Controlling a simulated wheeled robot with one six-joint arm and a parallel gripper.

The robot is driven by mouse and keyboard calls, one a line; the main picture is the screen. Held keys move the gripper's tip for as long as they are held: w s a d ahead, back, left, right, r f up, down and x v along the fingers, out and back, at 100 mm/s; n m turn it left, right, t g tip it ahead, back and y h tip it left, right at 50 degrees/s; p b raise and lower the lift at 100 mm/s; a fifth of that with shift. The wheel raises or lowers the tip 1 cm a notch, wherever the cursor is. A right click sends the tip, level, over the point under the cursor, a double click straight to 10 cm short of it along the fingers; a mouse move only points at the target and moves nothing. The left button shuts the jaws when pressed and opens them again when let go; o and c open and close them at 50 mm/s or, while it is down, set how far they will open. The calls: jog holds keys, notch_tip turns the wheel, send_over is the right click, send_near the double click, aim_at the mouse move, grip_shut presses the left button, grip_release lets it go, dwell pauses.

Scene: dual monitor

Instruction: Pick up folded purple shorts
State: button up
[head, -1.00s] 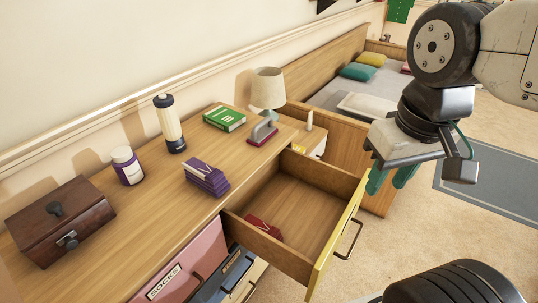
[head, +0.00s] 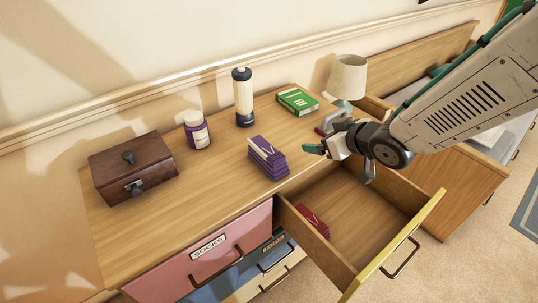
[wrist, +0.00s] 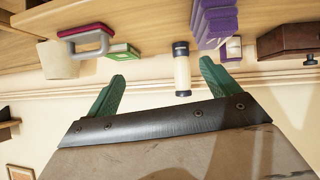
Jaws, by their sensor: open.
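The folded purple shorts (head: 267,158) sit as a small stack on the wooden dresser top, near its front edge. My gripper (head: 314,149) is just to the right of the shorts in the head view, with a visible gap between them. Its green fingers point left toward the stack. In the wrist view my gripper (wrist: 160,90) has its two fingers spread wide with nothing between them. The purple shorts (wrist: 215,22) show there at the upper right, beyond the right finger.
An open drawer (head: 365,210) with a red folded item (head: 312,220) lies below my gripper.

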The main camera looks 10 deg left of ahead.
aim_at(270, 147)
jog(key=a+f+y, duration=0.1)
jog(key=a+f, duration=0.1)
jog(key=a, duration=0.2)
jog(key=a+f+n+g+y, duration=0.1)
jog(key=a+f, duration=0.1)
jog(key=a, duration=0.3)
jog(key=w+a+f+n+g+y, duration=0.1)
jog(key=a+f, duration=0.1)
jog(key=a, duration=0.2)
jog(key=shift+a+f+y, duration=0.2)
jog(key=shift+f+y, duration=0.2)
jog(key=c, duration=1.1)
